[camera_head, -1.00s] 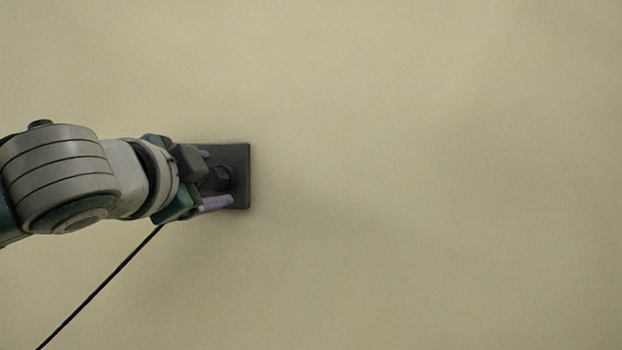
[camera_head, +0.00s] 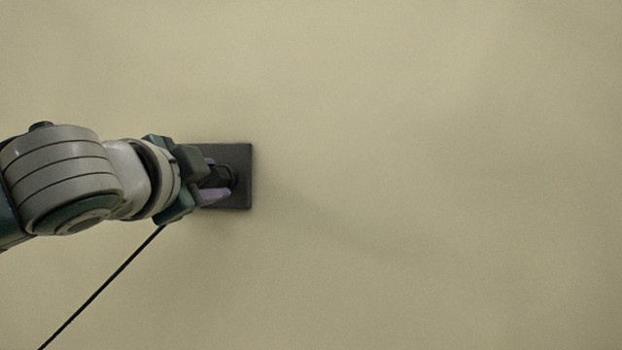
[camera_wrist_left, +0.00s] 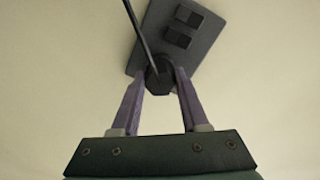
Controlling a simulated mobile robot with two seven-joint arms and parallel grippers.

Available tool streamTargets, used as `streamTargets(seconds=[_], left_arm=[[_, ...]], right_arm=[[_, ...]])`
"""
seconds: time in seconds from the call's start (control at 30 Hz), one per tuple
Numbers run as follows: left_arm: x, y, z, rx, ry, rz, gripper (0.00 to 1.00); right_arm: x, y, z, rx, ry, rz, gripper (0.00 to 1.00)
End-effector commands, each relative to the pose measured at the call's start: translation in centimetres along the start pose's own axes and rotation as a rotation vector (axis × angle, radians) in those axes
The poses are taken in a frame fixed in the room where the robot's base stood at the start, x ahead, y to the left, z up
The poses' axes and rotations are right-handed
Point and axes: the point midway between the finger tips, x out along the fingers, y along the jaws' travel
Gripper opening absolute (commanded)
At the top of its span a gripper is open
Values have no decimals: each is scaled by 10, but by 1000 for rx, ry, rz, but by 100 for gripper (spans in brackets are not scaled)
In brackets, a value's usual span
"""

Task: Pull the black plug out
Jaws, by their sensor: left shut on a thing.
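The black plug (camera_head: 213,178) sits against a dark rectangular socket plate (camera_head: 243,178) on the beige wall. My left gripper (camera_head: 220,178) has its purple fingers closed on the two sides of the plug. In the left wrist view the fingers (camera_wrist_left: 160,82) hold the plug (camera_wrist_left: 158,79) at the near end of the plate (camera_wrist_left: 207,24). A thin black cord (camera_head: 100,288) runs from behind my gripper down to the lower left. The contact between plug and socket is hidden. My right gripper is not in view.
Two dark square openings (camera_wrist_left: 183,28) show on the plate beyond the plug. The wall (camera_head: 430,180) to the right, above and below is bare and clear.

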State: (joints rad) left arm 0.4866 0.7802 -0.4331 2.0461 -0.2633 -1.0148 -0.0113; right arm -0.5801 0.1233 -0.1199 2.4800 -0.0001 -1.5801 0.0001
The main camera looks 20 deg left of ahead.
Motion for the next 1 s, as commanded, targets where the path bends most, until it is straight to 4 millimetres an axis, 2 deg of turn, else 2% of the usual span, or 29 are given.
streamTargets(seconds=[0.03,0.23,0.53,1.0], left_arm=[[0,0,0,0,0,0,23],[0,0,0,0,0,0,0],[-2,0,0,0,1,-1,0],[-17,0,0,1,1,-1,0]], right_arm=[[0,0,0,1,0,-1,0],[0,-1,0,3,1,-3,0],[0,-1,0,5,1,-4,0],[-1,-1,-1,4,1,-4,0]])
